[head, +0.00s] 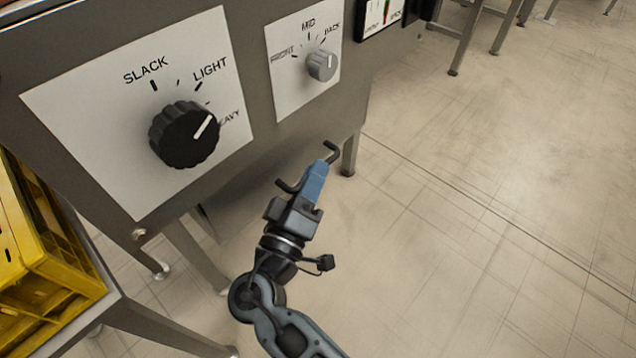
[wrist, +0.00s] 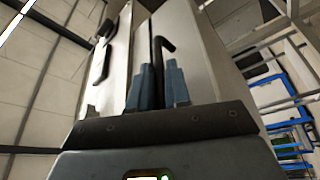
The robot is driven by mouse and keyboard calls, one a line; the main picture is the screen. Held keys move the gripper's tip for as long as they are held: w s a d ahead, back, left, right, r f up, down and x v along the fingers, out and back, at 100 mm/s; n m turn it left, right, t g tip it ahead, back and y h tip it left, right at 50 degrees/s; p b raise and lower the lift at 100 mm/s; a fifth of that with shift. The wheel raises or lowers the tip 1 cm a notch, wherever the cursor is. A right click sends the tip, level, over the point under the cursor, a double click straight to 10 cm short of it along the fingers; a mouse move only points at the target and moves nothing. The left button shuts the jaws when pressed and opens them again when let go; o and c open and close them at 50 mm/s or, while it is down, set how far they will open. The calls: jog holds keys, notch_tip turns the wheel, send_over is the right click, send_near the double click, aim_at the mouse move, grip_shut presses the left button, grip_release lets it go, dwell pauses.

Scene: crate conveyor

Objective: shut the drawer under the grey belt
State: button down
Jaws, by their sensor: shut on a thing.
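The drawer's dark bar handle (head: 333,151) shows below the control panels in the head view, with its two bent ends on either side of my gripper (head: 318,170). My gripper's blue fingers are shut on the handle's middle part. In the wrist view the fingers (wrist: 158,80) stand on either side of a dark bent handle (wrist: 163,46) in front of a pale grey front (wrist: 190,45). The drawer front is mostly hidden in the head view, and I cannot tell how far it stands out. The grey belt is not in view.
A large black knob (head: 184,134) points at HEAVY on a white panel; a small grey knob (head: 321,65) sits on another. A yellow crate (head: 60,262) stands at the lower left. A second dark handle (wrist: 103,62) shows in the wrist view. Open tiled floor (head: 480,240) lies right.

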jog(key=c, duration=1.2)
grip_release()
jog(key=shift+w+a, duration=0.1)
jog(key=shift+a, duration=0.1)
jog(key=shift+o, duration=0.2)
jog(key=p+v, duration=0.1)
jog(key=v, duration=0.7)
jog(key=shift+w, duration=0.1)
